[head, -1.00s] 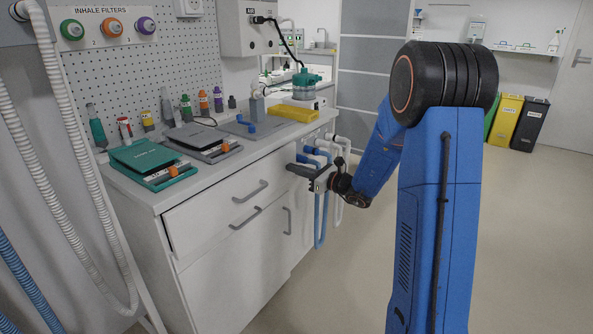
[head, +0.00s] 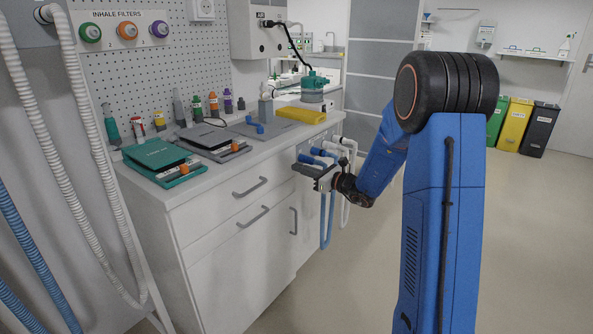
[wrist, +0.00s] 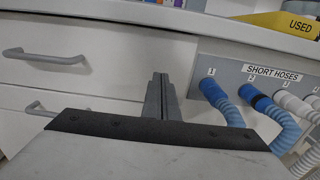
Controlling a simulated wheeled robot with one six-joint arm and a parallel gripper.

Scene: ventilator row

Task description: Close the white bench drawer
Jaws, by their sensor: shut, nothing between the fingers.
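The white bench drawer (head: 220,208) is the top front of the white bench, with a grey bar handle (head: 250,187). Its front looks about flush with the bench; I cannot tell whether a small gap is left. It also shows in the wrist view (wrist: 100,50) at upper left, with its handle (wrist: 40,54). My gripper (head: 299,168) is shut and empty, in front of the bench near the drawer's right end. In the wrist view its fingers (wrist: 160,85) point at the bench front, right of the handle. I cannot tell whether they touch it.
A lower front with a second handle (head: 252,217) and a door handle (head: 293,220) sit below. Blue hoses (head: 327,220) hang beside my gripper, under a SHORT HOSES label (wrist: 290,72). Teal and grey cases stand on the bench top. The floor at right is clear.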

